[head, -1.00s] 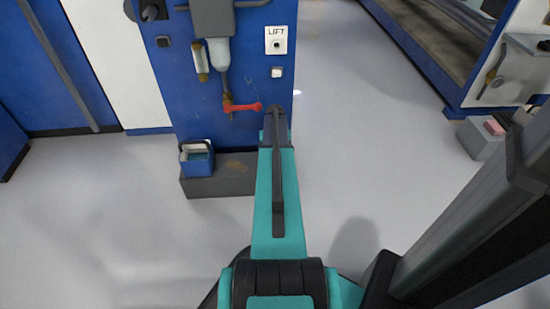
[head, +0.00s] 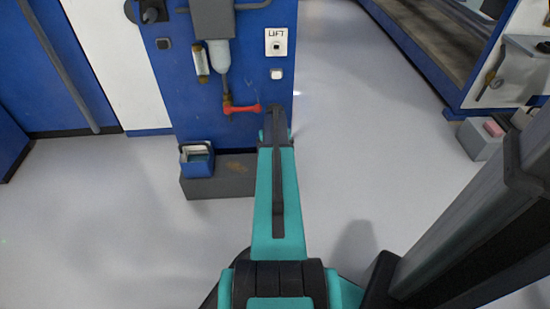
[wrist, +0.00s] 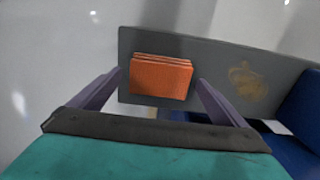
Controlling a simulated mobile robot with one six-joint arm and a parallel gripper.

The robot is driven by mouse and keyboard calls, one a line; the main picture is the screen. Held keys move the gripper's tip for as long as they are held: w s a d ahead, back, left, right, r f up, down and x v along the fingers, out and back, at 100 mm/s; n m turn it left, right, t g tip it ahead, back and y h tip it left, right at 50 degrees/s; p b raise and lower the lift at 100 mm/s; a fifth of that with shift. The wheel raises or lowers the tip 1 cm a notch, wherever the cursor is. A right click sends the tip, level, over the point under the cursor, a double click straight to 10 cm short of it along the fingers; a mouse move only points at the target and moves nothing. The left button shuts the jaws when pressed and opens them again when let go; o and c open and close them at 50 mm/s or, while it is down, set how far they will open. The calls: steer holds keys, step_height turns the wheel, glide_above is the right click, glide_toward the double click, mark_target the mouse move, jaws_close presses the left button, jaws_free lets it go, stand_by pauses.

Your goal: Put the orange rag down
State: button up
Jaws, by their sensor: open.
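The orange rag (wrist: 160,76), a folded stack, shows in the wrist view against the grey step (wrist: 209,75), near one end of it. The same step (head: 220,182) is at the foot of the blue machine in the head view, where my arm hides the rag. My gripper (wrist: 159,79) is open, with one finger on each side of the rag. I see a narrow gap near the left fingertip, and cannot tell whether the right finger touches it.
A small blue bin (head: 197,160) sits on the left part of the step. A red-handled valve (head: 241,108) juts from the blue machine (head: 183,103) above it. A grey block with a pink item (head: 493,128) is at the right. The floor (head: 100,220) to the left is clear.

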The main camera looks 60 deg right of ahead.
step_height(320, 180, up, 6)
steer(key=shift+r+p, duration=0.25)
steer(key=shift+p, duration=0.8)
steer(key=shift+s, duration=0.15)
